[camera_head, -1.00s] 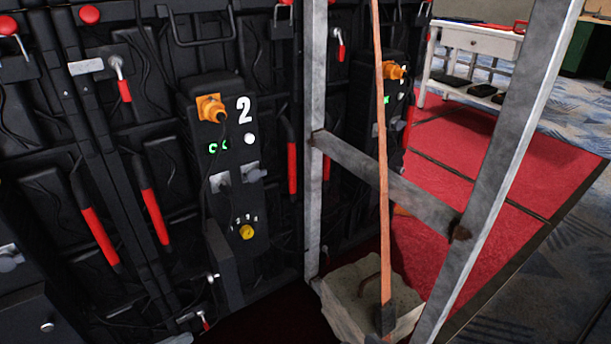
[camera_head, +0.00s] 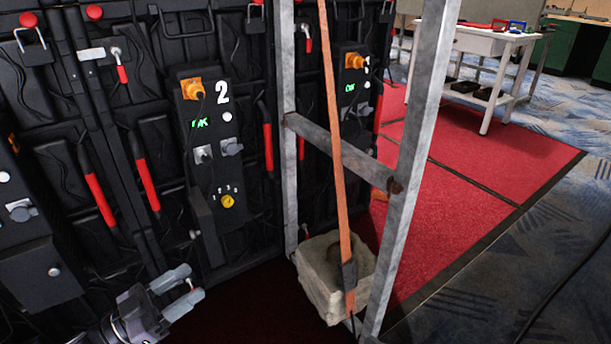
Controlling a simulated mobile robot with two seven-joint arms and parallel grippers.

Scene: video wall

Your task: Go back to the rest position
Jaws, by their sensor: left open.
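My left gripper (camera_head: 186,287) is at the bottom left of the head view. Its two pale fingers are apart, with nothing seen held between them. It is in front of the lower part of the black video wall (camera_head: 60,150). The control box marked 2 (camera_head: 213,160) is above it, with an orange plug (camera_head: 192,89), a green display, a grey connector and a yellow dial (camera_head: 227,201). My right gripper is not in view.
A white table (camera_head: 480,43) stands at the back right. Red mat (camera_head: 480,200) and blue carpet (camera_head: 560,240) are open floor.

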